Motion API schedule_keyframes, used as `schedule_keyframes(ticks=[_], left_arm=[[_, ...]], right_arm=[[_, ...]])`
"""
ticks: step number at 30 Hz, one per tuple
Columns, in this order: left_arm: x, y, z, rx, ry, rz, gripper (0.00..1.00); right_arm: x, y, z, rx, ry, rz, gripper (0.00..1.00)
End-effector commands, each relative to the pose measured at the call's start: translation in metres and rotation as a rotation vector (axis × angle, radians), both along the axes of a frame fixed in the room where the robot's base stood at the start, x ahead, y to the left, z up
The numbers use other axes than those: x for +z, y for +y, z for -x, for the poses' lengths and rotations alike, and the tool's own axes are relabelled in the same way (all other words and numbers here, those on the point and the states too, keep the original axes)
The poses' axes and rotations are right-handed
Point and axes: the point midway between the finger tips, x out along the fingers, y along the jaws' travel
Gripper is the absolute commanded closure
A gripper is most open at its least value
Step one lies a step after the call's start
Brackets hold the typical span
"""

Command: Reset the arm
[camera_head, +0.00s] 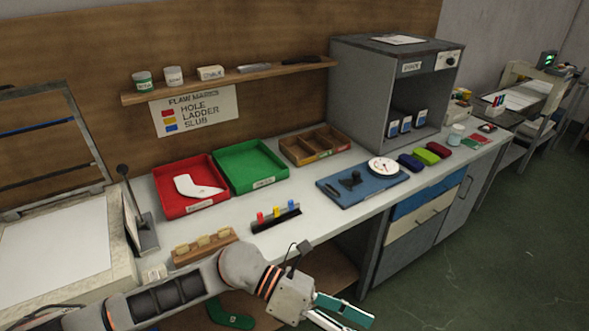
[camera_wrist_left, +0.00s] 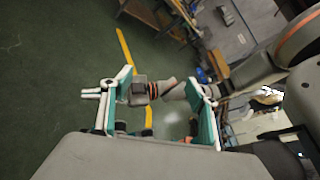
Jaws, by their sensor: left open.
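My left gripper (camera_head: 343,316) reaches in from the lower left in the head view, in front of the bench edge. Its teal-padded fingers are apart in the left wrist view (camera_wrist_left: 158,80), with nothing held between them. My right arm (camera_wrist_left: 172,91), with orange bands, shows beyond those fingers; the state of its gripper cannot be made out. A white sock-shaped piece (camera_head: 197,187) lies in the red tray (camera_head: 172,206). A green sock (camera_head: 230,316) lies low, below the bench top, beside my left arm.
The bench holds a green tray (camera_head: 249,184), a wooden divided box (camera_head: 318,150), a peg strip (camera_head: 276,218), a blue board (camera_head: 333,193) with a dial (camera_head: 383,167), and a grey cabinet (camera_head: 362,95). A wooden block rack (camera_head: 203,251) stands close to my left arm. Green floor is open at right.

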Motion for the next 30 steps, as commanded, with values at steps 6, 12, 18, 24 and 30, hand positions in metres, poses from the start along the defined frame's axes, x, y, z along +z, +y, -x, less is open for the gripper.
schedule_keyframes(ticks=[6, 12, 18, 24, 30], left_arm=[[0.063, -0.015, -0.033, 0.338, 0.490, 0.325, 0.41], [0.062, 0.034, -0.098, 0.676, 0.974, 0.556, 0.41], [-0.011, 0.124, -0.140, 1.029, 1.477, 0.740, 0.41], [-0.114, 0.215, -0.124, 1.344, 1.903, 0.871, 0.41], [-0.203, 0.286, -0.066, 1.606, 2.237, 0.967, 0.41]], right_arm=[[0.000, 0.000, 0.000, 0.001, 0.001, 0.000, 1.00], [0.000, 0.000, 0.000, 0.001, 0.001, 0.000, 1.00], [0.000, 0.000, 0.000, 0.001, 0.001, 0.000, 1.00], [0.000, 0.000, 0.000, 0.001, 0.000, -0.001, 1.00], [0.000, 0.000, 0.000, 0.001, 0.000, -0.001, 1.00]])
